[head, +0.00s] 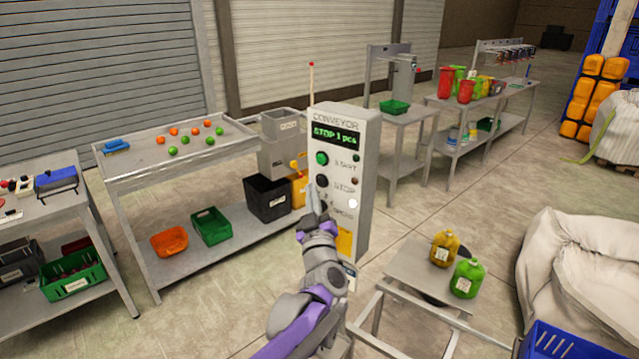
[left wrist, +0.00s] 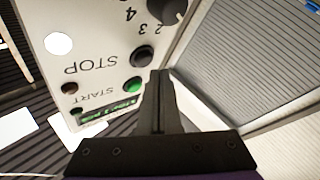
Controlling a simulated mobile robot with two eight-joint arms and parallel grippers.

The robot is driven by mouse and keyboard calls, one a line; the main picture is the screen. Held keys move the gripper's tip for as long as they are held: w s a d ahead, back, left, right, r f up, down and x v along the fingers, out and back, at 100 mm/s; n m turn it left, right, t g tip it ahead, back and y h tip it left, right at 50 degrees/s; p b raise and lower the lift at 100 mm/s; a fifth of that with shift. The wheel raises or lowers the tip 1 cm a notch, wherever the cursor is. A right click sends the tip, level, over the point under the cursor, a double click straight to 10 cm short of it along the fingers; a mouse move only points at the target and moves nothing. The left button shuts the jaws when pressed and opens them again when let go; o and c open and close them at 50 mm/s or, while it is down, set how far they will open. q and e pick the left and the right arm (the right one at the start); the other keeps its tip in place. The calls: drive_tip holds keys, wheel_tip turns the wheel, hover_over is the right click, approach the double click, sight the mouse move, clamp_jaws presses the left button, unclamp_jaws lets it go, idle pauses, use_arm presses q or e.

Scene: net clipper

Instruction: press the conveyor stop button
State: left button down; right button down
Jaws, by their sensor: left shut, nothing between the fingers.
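The grey conveyor control panel (head: 352,170) stands upright in the middle of the head view. Its display (head: 336,136) reads "STOP 1 pcs". The black stop button (head: 322,181) sits below the green start button (head: 322,158). In the left wrist view the panel is upside down, with the black stop button (left wrist: 141,56) and the green start button (left wrist: 133,84) left of the fingers. My left gripper (head: 313,193) is shut and empty, just in front of the panel near the stop button and the knob. I cannot tell whether it touches. My right gripper is not in view.
A small stand (head: 425,268) with yellow and green canisters is at the right front. Open floor lies behind it.

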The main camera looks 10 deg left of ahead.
use_arm(q)
drive_tip(key=s, duration=0.1)
drive_tip(key=s+a, duration=0.1)
drive_tip(key=s, duration=0.1)
drive_tip(key=s+a, duration=0.1)
drive_tip(key=shift+s+a, duration=0.1)
drive_tip(key=shift+s, duration=0.15)
idle(0.8)
drive_tip(key=s+d+f+m+g+h, duration=0.55)
drive_tip(key=s+f+m+h, duration=0.35)
drive_tip(key=s, duration=0.3)
drive_tip(key=s+a+f+g+y, duration=0.1)
drive_tip(key=s+a+f+g, duration=0.2)
drive_tip(key=s+f, duration=0.5)
drive_tip(key=s+a+f+g+y, duration=0.1)
drive_tip(key=s+a+f+g, duration=0.2)
drive_tip(key=s, duration=0.9)
wheel_tip(320, 180, down, 6)
drive_tip(key=g, duration=0.3)
drive_tip(key=shift+r, duration=0.2)
drive_tip(key=shift+d, duration=0.15)
